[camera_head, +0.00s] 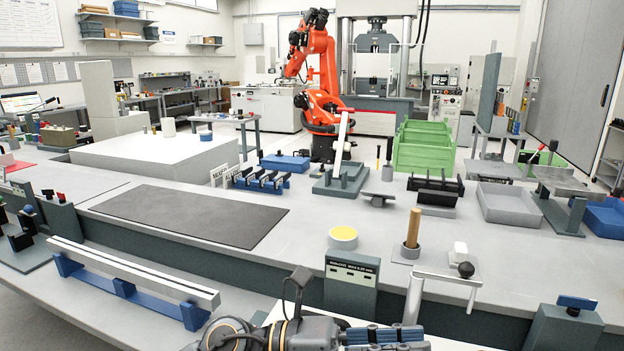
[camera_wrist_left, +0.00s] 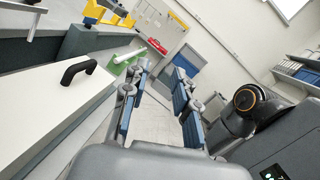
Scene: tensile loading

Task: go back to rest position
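My left gripper (camera_head: 398,338) shows at the bottom edge of the head view, low in front of the bench, with its arm reaching in from the left. In the left wrist view its two blue-padded fingers (camera_wrist_left: 160,88) stand apart with only pale floor seen between them. It is open and empty. My right gripper is not in view in either frame.
Near the left gripper stand a yellow-topped device (camera_head: 343,237) and a grey handle-like frame (camera_head: 433,281). A long metal rail on blue supports (camera_head: 130,273) lies front left. The dark mat (camera_head: 185,215) is bare. A black-handled drawer front (camera_wrist_left: 70,110) shows in the wrist view.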

